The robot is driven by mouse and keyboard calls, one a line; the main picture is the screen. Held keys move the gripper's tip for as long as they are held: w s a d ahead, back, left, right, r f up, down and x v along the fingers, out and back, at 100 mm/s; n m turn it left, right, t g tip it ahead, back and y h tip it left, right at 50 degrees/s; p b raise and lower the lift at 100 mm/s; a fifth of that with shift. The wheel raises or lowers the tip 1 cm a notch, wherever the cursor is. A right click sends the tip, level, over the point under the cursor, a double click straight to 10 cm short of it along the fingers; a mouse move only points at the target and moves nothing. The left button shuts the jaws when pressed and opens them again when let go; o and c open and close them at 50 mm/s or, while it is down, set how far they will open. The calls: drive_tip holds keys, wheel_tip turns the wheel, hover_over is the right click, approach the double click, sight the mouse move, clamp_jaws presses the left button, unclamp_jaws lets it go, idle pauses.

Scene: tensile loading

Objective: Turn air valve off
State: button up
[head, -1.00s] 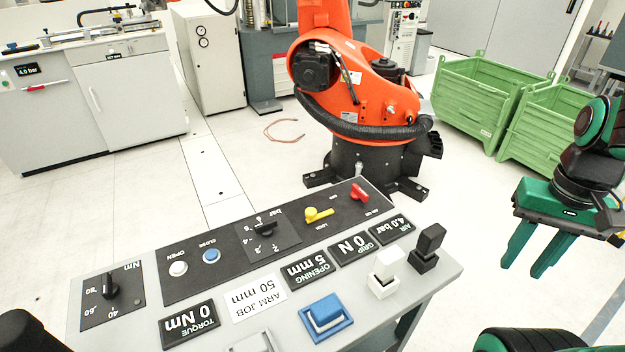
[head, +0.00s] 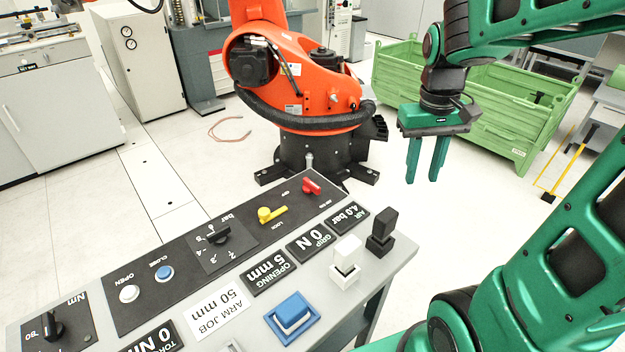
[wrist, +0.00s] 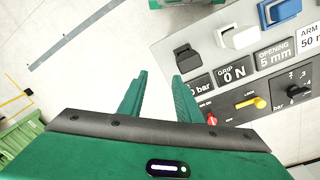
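The air valve is a small red lever (head: 312,186) at the far right end of the dark strip on the control panel (head: 397,262). In the wrist view the red lever (wrist: 212,119) shows just right of the right finger, partly cut off by my gripper body. My gripper (head: 422,180) hangs above the floor to the right of the panel, fingers pointing down, apart from the valve. It also shows in the wrist view (wrist: 160,76), with a clear gap between its two green fingers and nothing between them. The gripper is open.
A yellow lock lever (head: 270,214) sits beside the red one. A black block (head: 382,228) and a white block (head: 346,258) stand up at the panel's right side. An orange robot (head: 300,90) stands behind the panel, and a green crate (head: 500,120) is behind my gripper.

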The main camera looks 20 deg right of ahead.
drive_tip(key=w+a+f+n, duration=0.1)
drive_tip(key=w+a+n, duration=0.15)
drive_tip(key=w, duration=0.35)
drive_tip(key=w+a+f+n, duration=0.1)
drive_tip(key=w+a, duration=0.2)
drive_tip(key=w, duration=0.4)
drive_tip(key=n, duration=0.4)
approach(311, 182)
drive_tip(key=shift+y, duration=0.4)
drive_tip(key=f, duration=0.8)
drive_tip(key=shift+d+f, duration=0.4)
clamp_jaws()
